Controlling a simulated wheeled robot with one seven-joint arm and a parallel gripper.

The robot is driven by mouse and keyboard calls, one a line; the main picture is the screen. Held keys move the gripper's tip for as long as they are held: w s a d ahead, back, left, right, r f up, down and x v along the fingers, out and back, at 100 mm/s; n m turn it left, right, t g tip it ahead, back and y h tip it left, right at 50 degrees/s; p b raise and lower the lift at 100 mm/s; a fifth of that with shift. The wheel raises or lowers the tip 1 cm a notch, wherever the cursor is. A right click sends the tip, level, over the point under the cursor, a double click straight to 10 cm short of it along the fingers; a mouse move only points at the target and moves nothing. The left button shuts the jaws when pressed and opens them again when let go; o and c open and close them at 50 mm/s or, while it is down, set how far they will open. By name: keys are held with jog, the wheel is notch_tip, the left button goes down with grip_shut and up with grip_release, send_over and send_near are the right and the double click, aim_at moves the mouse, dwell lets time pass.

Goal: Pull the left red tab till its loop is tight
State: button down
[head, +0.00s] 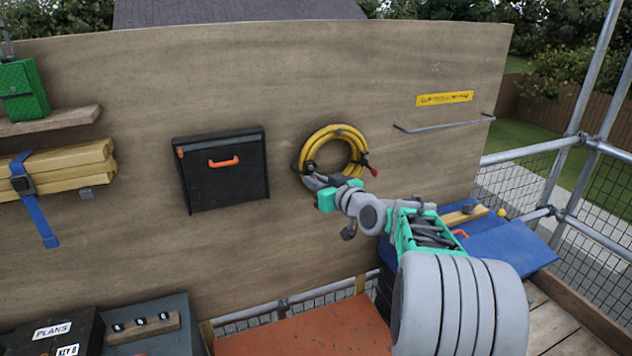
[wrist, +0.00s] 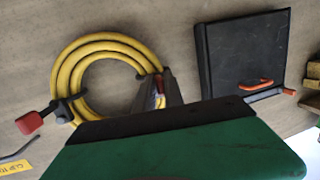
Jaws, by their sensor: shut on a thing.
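A coil of yellow hose (head: 327,131) hangs on the wooden wall, and it also shows turned over in the wrist view (wrist: 68,72). At its left side in the head view is a black loop (head: 310,167). My gripper (head: 309,181) is at this loop, shut on the left red tab (wrist: 159,86), of which only a sliver shows between the fingers. How tight the left loop is cannot be told. The right red tab (head: 373,171) sticks out from a second black loop on the coil's right; it shows at left in the wrist view (wrist: 30,122).
A black box with an orange handle (head: 222,162) is on the wall left of the coil. A metal rail (head: 445,124) and yellow label (head: 445,98) are to the right. A shelf with strapped timber (head: 65,168) is far left. Bare wall lies between box and coil.

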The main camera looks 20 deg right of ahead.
dwell(0.3)
jog(key=shift+a+f+b+v, duration=0.1)
jog(key=shift+b+v, duration=0.35)
jog(key=shift+v, duration=0.25)
jog(key=shift+a+f+b+v, duration=0.1)
jog(key=shift+a+b+v, duration=0.05)
jog(key=shift+b+v, duration=0.45)
jog(key=shift+a+f+b+v, duration=0.1)
jog(key=shift+b+v, duration=0.25)
jog(key=shift+v, duration=0.4)
jog(key=c, duration=1.4)
grip_release()
jog(key=shift+s, duration=0.1)
jog(key=shift+o, duration=0.4)
jog(key=o, duration=0.4)
jog(key=shift+o, duration=0.2)
jog(key=a+f+b+v, duration=0.1)
jog(key=b+v, duration=0.2)
jog(key=v, duration=0.3)
